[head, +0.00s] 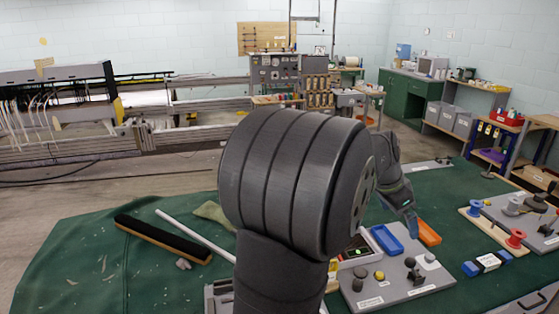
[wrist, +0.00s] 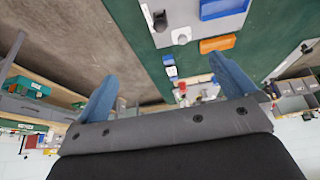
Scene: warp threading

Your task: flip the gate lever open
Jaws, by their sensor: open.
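My gripper (wrist: 166,88) is open and empty in the wrist view, its two blue fingers spread wide. In the head view my gripper (head: 411,222) is small and partly hidden behind my arm, above the table near the orange block (head: 428,233). A grey board (head: 395,293) holds several small knobs, dark, yellow and pale; I cannot tell which part, if any, is the gate lever. In the wrist view a dark knob (wrist: 160,20) and a pale knob (wrist: 181,36) stand on the board, apart from the fingers.
A blue tray (head: 386,239) lies beside the orange block. A second board (head: 491,235) with blue and red spools is at the right. A black-topped wooden bar (head: 163,239) and white rod (head: 193,234) lie left on the green cloth (head: 75,250). My arm blocks the middle.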

